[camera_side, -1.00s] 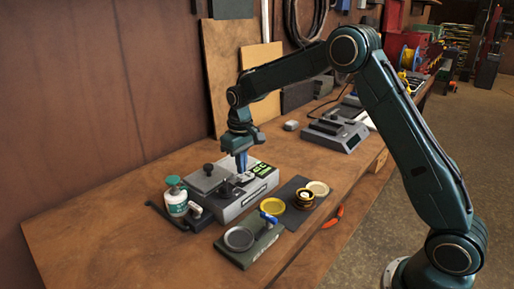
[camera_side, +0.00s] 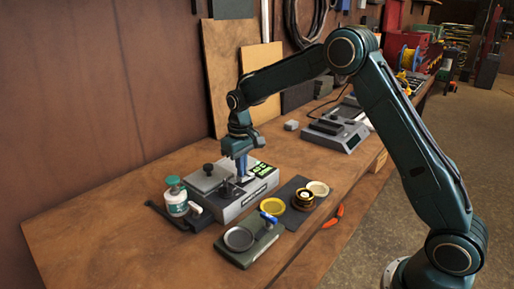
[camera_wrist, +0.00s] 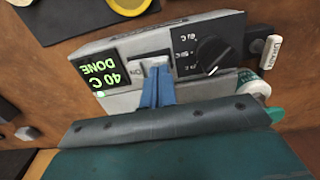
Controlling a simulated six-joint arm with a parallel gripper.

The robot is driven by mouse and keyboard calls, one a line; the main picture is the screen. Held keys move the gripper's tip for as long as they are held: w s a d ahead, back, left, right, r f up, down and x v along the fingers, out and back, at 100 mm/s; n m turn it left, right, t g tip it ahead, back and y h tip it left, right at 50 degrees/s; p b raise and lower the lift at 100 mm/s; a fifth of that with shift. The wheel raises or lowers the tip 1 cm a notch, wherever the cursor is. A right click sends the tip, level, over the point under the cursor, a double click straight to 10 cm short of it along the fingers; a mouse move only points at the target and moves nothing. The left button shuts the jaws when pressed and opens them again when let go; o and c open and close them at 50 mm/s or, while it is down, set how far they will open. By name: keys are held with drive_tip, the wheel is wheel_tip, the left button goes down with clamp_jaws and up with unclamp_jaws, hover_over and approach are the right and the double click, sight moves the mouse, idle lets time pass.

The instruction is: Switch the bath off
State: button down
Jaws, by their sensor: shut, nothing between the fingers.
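The bath (camera_side: 249,199) is a grey box on the bench with a lidded part at its left. In the wrist view its sloped panel (camera_wrist: 118,58) carries a green display (camera_wrist: 100,70) reading "40 C DONE", a pale rocker switch (camera_wrist: 152,64) and a black dial (camera_wrist: 212,55). A small green light (camera_wrist: 101,94) glows under the display. My gripper (camera_side: 241,174) points down over the panel, its blue fingers closed together and empty. In the wrist view the fingertips (camera_wrist: 157,72) are at the switch and partly cover it; I cannot tell whether they touch it.
A white bottle with a teal cap (camera_side: 176,198) stands left of the bath. In front are a stand with a round dish (camera_side: 238,239) and a dark mat with a yellow dish (camera_side: 272,207). A grey device (camera_side: 335,133) sits behind right. The bench's left front is clear.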

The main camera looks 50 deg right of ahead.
drive_tip(key=shift+f, duration=0.35)
idle(0.3)
drive_tip(key=shift+r, duration=3.55)
